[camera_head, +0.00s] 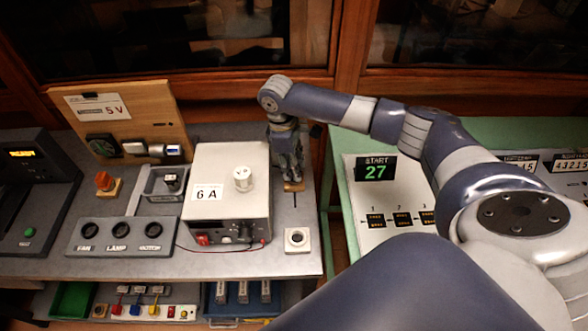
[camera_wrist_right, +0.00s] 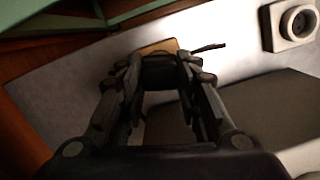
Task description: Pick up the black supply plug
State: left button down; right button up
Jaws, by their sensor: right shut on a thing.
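My right gripper (camera_head: 289,172) points down at the grey bench, just right of the pale power supply box (camera_head: 229,165). In the right wrist view the fingers (camera_wrist_right: 158,70) are closed on the black supply plug (camera_wrist_right: 160,74), which sits between the fingertips. A short dark lead (camera_wrist_right: 208,48) runs from the plug's place. A small wooden block (camera_head: 294,187) lies right under the fingertips, and its pale edge shows behind the plug. Whether the plug touches the block I cannot tell. In the head view the fingers mostly hide the plug. My left gripper is out of view.
A white socket block (camera_head: 297,239) stands near the bench's front right. A wooden panel marked 5 V (camera_head: 120,120) stands at the back left, with a control box (camera_head: 121,235) labelled FAN, LAMP and MOTOR before it. A green table (camera_head: 344,207) with a START 27 display is at the right.

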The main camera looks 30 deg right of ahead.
notch_tip(320, 180, up, 10)
jog(key=b, duration=0.1)
dwell(0.4)
